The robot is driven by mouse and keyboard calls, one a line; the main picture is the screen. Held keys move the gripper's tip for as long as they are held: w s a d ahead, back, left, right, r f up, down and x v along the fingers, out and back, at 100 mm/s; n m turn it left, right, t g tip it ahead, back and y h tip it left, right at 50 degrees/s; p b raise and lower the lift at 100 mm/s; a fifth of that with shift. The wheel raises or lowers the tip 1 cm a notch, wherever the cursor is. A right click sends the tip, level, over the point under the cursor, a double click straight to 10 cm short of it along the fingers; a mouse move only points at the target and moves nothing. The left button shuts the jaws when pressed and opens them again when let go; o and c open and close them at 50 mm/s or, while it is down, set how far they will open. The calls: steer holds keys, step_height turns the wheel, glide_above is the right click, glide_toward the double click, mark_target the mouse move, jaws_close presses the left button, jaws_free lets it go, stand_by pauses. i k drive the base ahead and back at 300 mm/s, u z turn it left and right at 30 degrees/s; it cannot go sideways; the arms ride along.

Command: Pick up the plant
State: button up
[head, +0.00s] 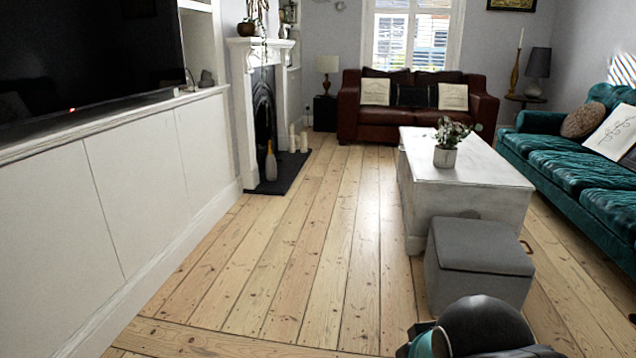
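A small leafy plant (452,131) in a light grey pot (445,158) stands upright on the white coffee table (490,170), at its left side. Another plant hangs from a dark pot (246,29) on the mantelpiece at the upper left. A dark, rounded part of my own arm shows at the bottom right, well short of the table. My gripper's fingers are not visible.
A grey ottoman (478,262) stands at the near end of the table. A teal sofa (580,165) lines the right side, and a brown sofa (412,118) is at the back. Clear floorboards (310,250) run between the white cabinet (130,185) and the table.

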mark_target(444, 157)
steer(key=u, duration=0.2)
steer(key=i, duration=2)
steer(key=z, duration=0.6)
steer(key=i, duration=1.85)
steer(key=z, duration=1.15)
steer(key=i, duration=0.45)
steer(key=z, duration=0.15)
